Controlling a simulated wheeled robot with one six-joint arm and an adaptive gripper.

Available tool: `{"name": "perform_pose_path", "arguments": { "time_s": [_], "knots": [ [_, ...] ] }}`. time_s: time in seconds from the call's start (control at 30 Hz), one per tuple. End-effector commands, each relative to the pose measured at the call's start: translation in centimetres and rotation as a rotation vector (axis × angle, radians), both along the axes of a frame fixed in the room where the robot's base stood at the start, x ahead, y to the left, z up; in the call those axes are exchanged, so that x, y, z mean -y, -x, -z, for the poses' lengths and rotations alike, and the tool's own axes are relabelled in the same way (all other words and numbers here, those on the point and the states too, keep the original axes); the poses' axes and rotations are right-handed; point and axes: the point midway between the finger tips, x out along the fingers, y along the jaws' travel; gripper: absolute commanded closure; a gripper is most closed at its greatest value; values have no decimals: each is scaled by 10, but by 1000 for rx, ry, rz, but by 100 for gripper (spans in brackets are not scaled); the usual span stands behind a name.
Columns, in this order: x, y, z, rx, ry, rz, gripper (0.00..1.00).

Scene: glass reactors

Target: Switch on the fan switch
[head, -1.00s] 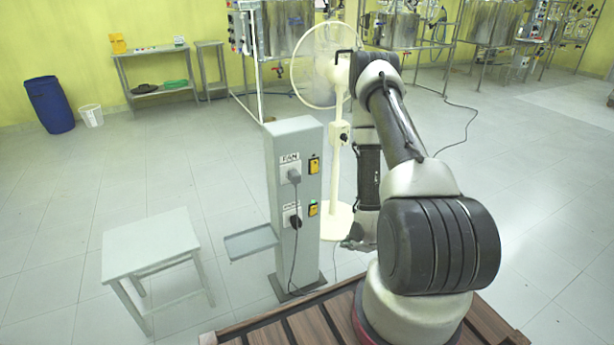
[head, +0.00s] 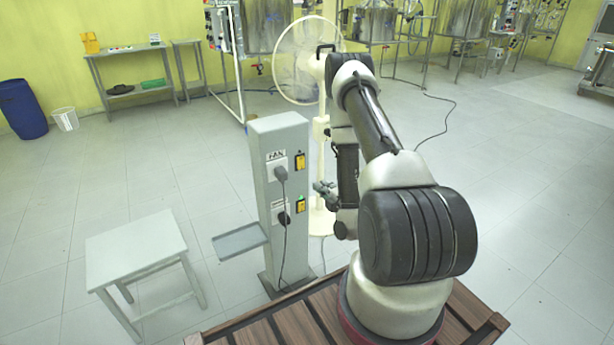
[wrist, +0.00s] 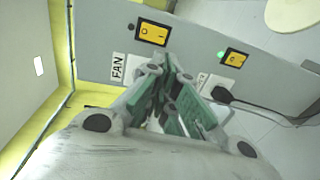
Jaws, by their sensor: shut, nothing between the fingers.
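The fan switch (head: 299,161) is a yellow rocker on the side of the grey post (head: 264,190), level with the FAN label (head: 277,155). In the wrist view the fan switch (wrist: 153,32) lies just beyond my fingertips, beside the FAN label (wrist: 117,67). A second yellow switch (head: 301,204) sits lower on the post, with a green light above it; it also shows in the wrist view (wrist: 234,58). My gripper (head: 320,188) is shut and empty, just right of the post and between the heights of the two switches. I cannot tell whether it touches the post.
Black plugs (head: 282,174) with a hanging cable are on the post's front. A white standing fan (head: 305,60) stands behind the post. Open floor lies to the right.

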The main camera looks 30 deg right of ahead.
Motion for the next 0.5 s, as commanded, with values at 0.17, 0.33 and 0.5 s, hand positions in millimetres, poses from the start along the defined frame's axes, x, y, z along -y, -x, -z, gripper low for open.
{"name": "perform_pose_path", "arguments": {
  "time_s": [0.17, 0.33, 0.5],
  "knots": [
    [-2, -22, 2, 4, 1, -3, 100],
    [-3, -58, 6, 4, 0, -3, 100],
    [-4, -93, 11, 3, 0, -2, 100]
  ]
}}
